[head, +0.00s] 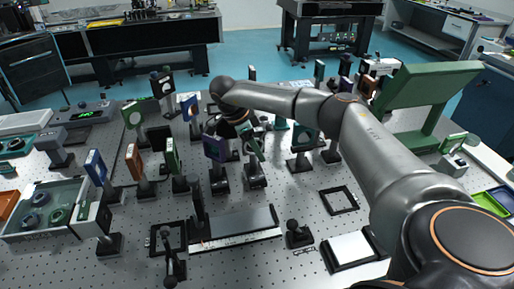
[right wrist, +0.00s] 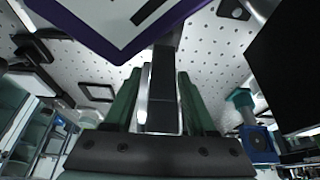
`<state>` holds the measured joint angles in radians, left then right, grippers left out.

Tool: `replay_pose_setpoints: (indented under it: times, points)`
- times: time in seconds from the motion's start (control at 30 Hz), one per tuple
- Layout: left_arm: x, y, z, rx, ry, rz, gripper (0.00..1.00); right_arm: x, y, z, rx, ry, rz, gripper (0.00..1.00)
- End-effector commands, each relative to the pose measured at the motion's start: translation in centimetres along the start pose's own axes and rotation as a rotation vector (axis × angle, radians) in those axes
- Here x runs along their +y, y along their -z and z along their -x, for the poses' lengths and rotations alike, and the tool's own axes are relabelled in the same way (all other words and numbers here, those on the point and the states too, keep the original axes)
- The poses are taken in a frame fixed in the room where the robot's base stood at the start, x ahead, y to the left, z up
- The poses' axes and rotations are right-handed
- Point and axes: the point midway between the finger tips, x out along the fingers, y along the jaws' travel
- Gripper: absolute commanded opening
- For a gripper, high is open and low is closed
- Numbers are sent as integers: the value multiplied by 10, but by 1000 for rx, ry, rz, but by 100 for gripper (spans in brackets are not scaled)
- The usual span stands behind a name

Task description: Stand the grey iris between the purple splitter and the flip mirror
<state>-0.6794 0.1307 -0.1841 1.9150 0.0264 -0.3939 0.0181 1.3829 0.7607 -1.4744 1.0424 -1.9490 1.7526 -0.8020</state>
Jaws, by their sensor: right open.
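The purple splitter (head: 214,149) stands upright on its post left of my right gripper; its purple-edged plate (right wrist: 120,25) is large at the top of the right wrist view. My right gripper (head: 252,146) is low over the table, its green fingers open on either side of a dark upright piece (right wrist: 164,90). In the head view a dark post on a base (head: 255,178) stands just below the gripper. This may be the grey iris; its upper part is hidden by the gripper. I cannot tell surely which mount is the flip mirror. My left gripper is out of view.
A green-framed mount (head: 302,139) stands right of the gripper. Other mounts crowd the left and back, including a brown one (head: 134,162). A long dark block (head: 236,224) lies in front.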

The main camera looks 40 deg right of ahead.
Motion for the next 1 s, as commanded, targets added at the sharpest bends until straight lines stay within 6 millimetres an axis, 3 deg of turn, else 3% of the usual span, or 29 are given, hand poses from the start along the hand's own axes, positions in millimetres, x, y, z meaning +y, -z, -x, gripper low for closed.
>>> replay_pose_setpoints:
  times: [0.27,0.7,1.0]
  points:
    - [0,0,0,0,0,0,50,0,0,9,-1,2,0,56]
    - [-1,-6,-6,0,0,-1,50,-1,0,97,-3,4,0,56]
    - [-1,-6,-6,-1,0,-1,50,0,1,122,0,0,-1,56]
